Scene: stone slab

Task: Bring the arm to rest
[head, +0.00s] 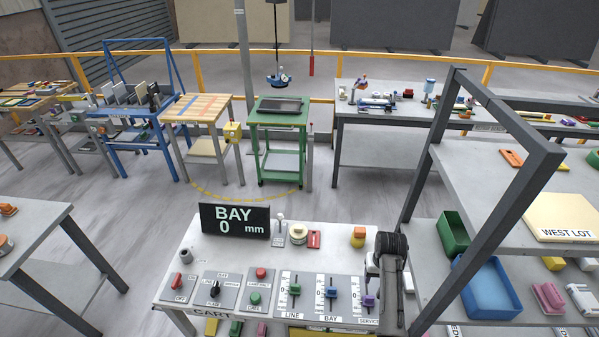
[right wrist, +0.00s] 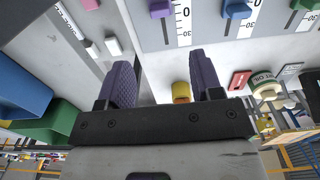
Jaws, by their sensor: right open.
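My right arm (head: 390,285) stands at the right end of the control console (head: 345,262), in front of the shelf rack. Its gripper shows in the right wrist view (right wrist: 164,75), with two dark purple fingers spread apart and nothing between them. The fingers are over the console's right edge, apart from the purple slider knob (right wrist: 160,9) and the blue slider knob (right wrist: 237,9). In the head view my arm partly hides the panel by the purple knob (head: 369,301). My left gripper is in neither view.
The display (head: 235,220) reads "BAY 0 mm". An orange-yellow item (head: 358,237) stands close left of my arm. The rack's post (head: 428,150), green bin (head: 453,234) and blue bin (head: 490,288) crowd the right. Open floor (head: 150,225) lies left of the console.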

